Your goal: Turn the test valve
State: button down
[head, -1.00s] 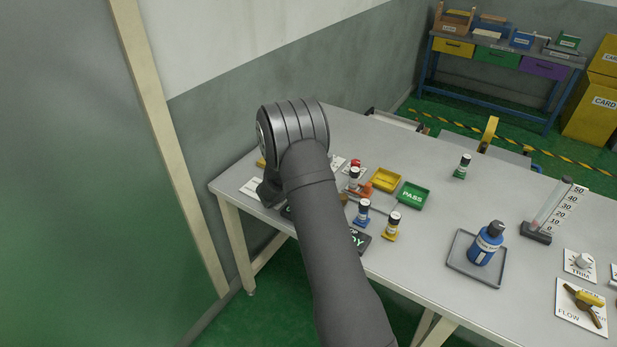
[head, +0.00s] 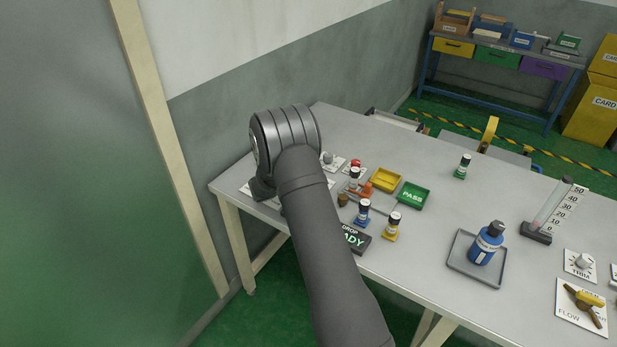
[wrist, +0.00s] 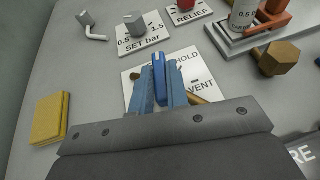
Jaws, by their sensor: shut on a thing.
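The test valve sits on a white plate (wrist: 133,85) in the wrist view. The plate's visible lettering reads HOLD and VENT. The valve's blue handle (wrist: 159,66) stands up between the blue fingers of my gripper (wrist: 161,88), which is shut on it. A bit of brass-coloured body (wrist: 197,100) shows to the right of the fingers. In the head view my wrist hides the gripper and the valve at the table's left end.
The SET bar knob (wrist: 134,21) and red RELIEF knob (wrist: 187,4) stand beyond the plate. A brass hex piece (wrist: 278,58) is close on the right, a yellow block (wrist: 50,118) on the left. Small bottles, trays (head: 384,180) and a DROP READY box (head: 354,238) lie right of my arm.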

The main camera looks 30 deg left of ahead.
jog(key=m+h, duration=0.2)
jog(key=m+g+h, duration=0.1)
jog(key=shift+w+a+h, duration=0.1)
jog(key=shift+a+h, duration=0.2)
jog(key=shift+h, duration=0.1)
jog(key=shift+w+a+m+g+h, duration=0.1)
jog(key=shift+w+m+g+h, duration=0.05)
jog(key=shift+m+g+h, duration=1.45)
jog(key=shift+m+t+h, duration=0.3)
jog(key=shift+m, duration=0.2)
jog(key=c, duration=1.4)
grip_release()
jog(key=v, duration=1.7)
jog(key=shift+a+r, duration=0.1)
